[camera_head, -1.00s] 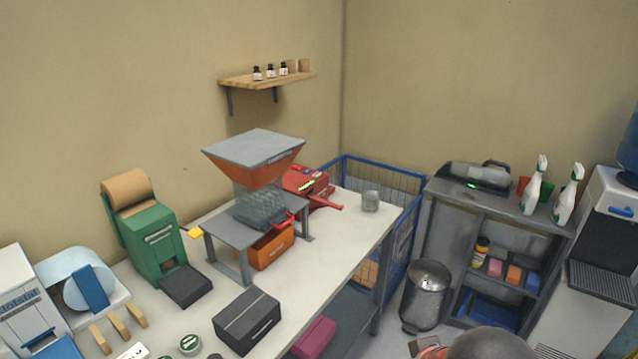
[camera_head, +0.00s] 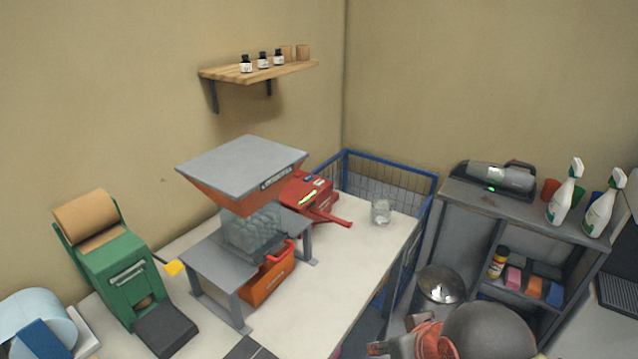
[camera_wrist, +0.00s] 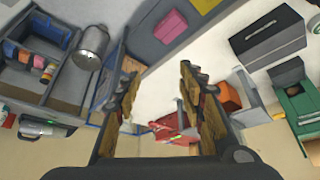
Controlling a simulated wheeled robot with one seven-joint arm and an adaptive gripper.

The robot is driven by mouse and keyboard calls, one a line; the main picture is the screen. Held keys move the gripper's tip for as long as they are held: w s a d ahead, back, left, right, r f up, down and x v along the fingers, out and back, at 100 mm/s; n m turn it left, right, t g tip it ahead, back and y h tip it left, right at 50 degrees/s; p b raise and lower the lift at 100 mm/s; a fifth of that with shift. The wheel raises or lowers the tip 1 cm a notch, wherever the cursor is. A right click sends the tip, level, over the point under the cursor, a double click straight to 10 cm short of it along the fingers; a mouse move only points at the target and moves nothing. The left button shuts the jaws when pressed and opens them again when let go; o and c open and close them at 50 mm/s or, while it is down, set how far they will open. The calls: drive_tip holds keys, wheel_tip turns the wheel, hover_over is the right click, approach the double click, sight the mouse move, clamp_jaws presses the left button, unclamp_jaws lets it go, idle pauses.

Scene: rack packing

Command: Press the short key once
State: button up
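A red device (camera_head: 318,196) stands on the white bench, behind the hopper stand. Its top carries a bright green strip and small dark and red marks. A red handle sticks out to its right. I cannot make out which mark, if any, is the short key. In the wrist view the red device (camera_wrist: 176,128) shows between and beyond the fingers, partly hidden by the right one. My gripper (camera_wrist: 157,72) is open, with nothing between its fingers and apart from the device. In the head view, part of my arm shows at the bottom right.
A grey and orange hopper (camera_head: 243,175) on a grey stand is left of the red device. A glass (camera_head: 381,212) stands to its right. A green paper dispenser (camera_head: 122,275) is at the left. A blue wire cage (camera_head: 395,180) is beyond the bench. The bench's front right is clear.

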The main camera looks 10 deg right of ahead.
drive_tip(key=shift+c, duration=1.2)
drive_tip(key=c, duration=0.8)
clamp_jaws()
